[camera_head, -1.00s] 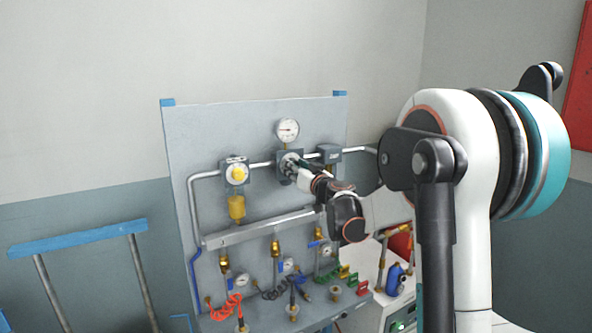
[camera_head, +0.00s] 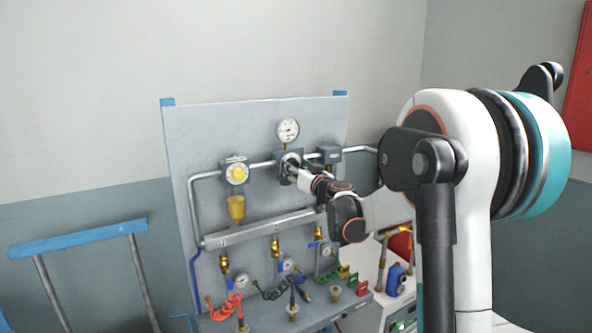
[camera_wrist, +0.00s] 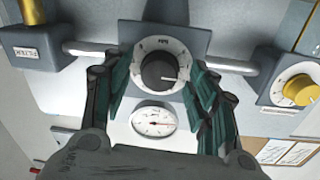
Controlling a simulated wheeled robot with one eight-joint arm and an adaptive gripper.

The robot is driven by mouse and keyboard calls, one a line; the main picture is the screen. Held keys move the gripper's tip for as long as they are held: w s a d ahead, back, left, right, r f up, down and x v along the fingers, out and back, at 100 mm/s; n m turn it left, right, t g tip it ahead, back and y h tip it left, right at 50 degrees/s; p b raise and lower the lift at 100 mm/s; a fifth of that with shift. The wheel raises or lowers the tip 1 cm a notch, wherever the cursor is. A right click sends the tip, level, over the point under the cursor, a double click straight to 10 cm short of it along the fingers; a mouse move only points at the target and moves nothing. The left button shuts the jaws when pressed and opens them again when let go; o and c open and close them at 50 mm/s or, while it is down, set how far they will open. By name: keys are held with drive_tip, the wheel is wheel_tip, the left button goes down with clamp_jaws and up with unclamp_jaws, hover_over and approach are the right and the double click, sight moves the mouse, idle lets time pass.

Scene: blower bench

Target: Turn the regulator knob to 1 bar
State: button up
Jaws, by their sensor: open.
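The regulator knob (camera_wrist: 158,72) is a dark round knob on a white scale dial, set in a grey block (camera_wrist: 200,42). In the head view the regulator block (camera_head: 283,180) is partly hidden by my gripper (camera_head: 291,172). In the wrist view my gripper (camera_wrist: 160,82) is open, with its green-lined fingers on either side of the knob; a gap shows around the knob, and I cannot tell if either finger touches. The round white pressure gauge (camera_head: 288,130) sits above the regulator, and it also shows in the wrist view (camera_wrist: 153,121). Its figures are too small to read.
A unit with a yellow knob (camera_head: 237,173) and an amber bowl (camera_head: 236,208) is at left on the panel (camera_head: 200,130). A grey box (camera_head: 330,156) is at right. A pipe (camera_head: 205,173) joins the units. Valves and coiled hoses (camera_head: 228,306) lie below.

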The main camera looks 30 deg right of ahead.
drive_tip(key=s, duration=1.2)
drive_tip(key=shift+a, duration=0.15)
drive_tip(key=shift+f, duration=0.1)
